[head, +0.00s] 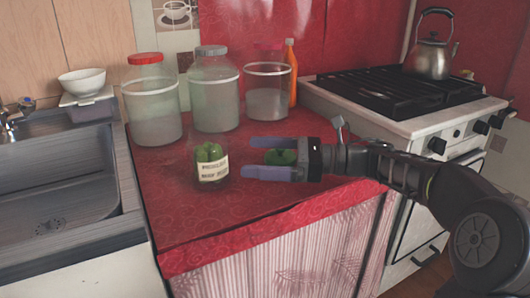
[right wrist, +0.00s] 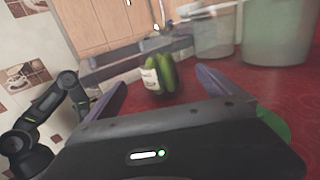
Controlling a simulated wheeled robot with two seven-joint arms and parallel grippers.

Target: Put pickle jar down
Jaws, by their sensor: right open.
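The pickle jar (head: 211,168) is clear glass with green pickles and a pale label. It stands upright on the red counter (head: 215,220), and it also shows in the right wrist view (right wrist: 160,76). My right gripper (head: 246,157) is open, its two purple fingers pointing at the jar from the right in the head view. The fingertips are apart from the jar, with a gap of counter between. A green round thing (head: 279,157) shows between the fingers; it seems to lie on the counter below them. My left gripper is not in view.
The sink (head: 60,190) is at left, the stove (head: 400,100) with a kettle (head: 430,58) at right. The counter's front left is clear.

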